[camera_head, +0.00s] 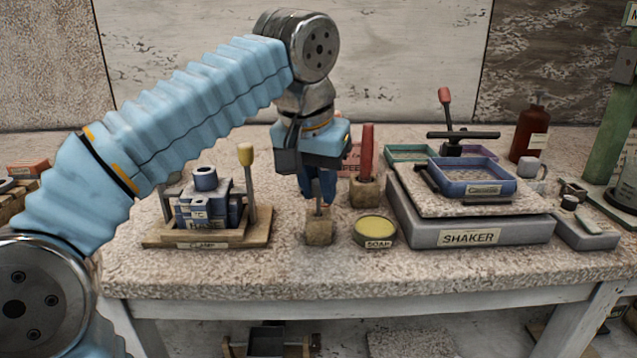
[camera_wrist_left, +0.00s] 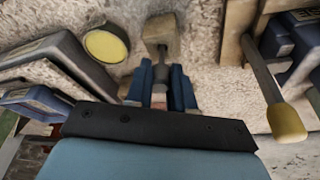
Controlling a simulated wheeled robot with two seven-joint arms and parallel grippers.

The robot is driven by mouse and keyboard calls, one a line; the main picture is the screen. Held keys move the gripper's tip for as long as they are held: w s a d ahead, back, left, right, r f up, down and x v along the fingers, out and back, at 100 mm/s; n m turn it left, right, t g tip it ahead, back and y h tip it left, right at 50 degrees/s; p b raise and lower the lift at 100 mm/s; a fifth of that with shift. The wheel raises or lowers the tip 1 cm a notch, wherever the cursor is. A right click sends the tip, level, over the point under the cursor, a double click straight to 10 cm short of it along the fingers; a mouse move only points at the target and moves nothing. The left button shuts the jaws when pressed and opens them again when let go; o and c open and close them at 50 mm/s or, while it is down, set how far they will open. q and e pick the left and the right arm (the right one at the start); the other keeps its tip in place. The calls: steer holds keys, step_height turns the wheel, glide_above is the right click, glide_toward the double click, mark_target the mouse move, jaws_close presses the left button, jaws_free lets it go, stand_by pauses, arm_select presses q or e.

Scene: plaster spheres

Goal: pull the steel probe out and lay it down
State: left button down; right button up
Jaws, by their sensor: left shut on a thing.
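The steel probe (camera_head: 319,211) is a thin grey rod. It stands upright with its lower end at the top of a small tan block (camera_head: 319,232); how deep it sits is hidden. My left gripper (camera_head: 320,200) points down just above the block, its blue fingers shut on the probe. In the left wrist view the probe (camera_wrist_left: 162,57) runs from between the fingers (camera_wrist_left: 161,78) to the block (camera_wrist_left: 161,32). My right gripper is not in view.
A soap dish (camera_head: 374,231) and a red-handled tool in a block (camera_head: 367,165) stand right of the probe block. A shaker (camera_head: 470,233) with trays is farther right. A wooden clamp stand (camera_head: 205,238) is on the left. The table's front strip (camera_head: 330,275) is clear.

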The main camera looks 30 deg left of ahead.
arm_select(q)
steer(key=shift+f+b, duration=0.5)
steer(key=shift+f, duration=0.2)
steer(key=c, duration=0.9)
jaws_free()
steer(key=shift+r, duration=0.1)
step_height(320, 180, up, 4)
steer(key=p, duration=0.4)
stand_by(0.5)
